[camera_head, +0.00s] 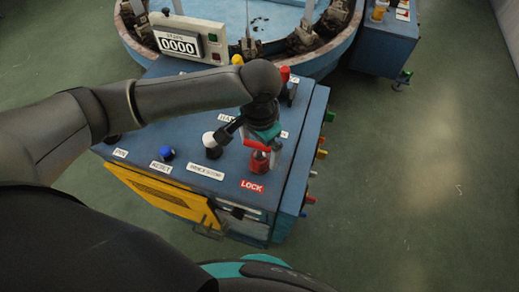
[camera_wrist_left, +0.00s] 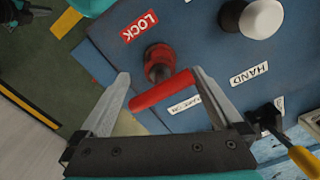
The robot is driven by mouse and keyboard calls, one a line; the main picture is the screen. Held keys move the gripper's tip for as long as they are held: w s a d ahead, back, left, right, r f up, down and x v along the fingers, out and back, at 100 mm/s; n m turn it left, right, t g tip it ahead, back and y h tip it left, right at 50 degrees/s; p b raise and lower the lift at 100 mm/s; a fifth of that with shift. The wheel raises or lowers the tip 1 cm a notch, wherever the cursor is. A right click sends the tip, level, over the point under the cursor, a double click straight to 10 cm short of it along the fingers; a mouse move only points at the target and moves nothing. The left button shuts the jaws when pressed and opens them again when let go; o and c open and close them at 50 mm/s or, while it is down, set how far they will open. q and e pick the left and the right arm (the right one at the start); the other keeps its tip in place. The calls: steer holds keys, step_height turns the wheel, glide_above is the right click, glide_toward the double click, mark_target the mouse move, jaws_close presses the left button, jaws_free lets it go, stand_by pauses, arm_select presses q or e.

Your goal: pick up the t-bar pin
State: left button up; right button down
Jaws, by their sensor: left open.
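The t-bar pin (camera_wrist_left: 162,91) shows in the left wrist view as a red crossbar above a round red collar (camera_wrist_left: 160,60) beside the red LOCK label (camera_wrist_left: 139,27). In the head view the pin's red bar (camera_head: 257,146) stands at the cabinet top's front right, partly hidden by my wrist. My left gripper (camera_wrist_left: 160,76) is open, with its two fingers to either side of the bar. The bar's right end looks close to the right finger; I cannot tell whether they touch. My right gripper is not in view.
The blue cabinet (camera_head: 135,138) carries a blue button (camera_head: 167,154), a white-topped knob (camera_head: 210,141) and a counter display (camera_head: 180,46). A yellow-handled lever (camera_wrist_left: 300,160) is near the right finger. A round blue machine (camera_head: 275,20) stands behind. Floor on the right is clear.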

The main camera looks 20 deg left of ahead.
arm_select(q)
jaws_close()
stand_by(0.8)
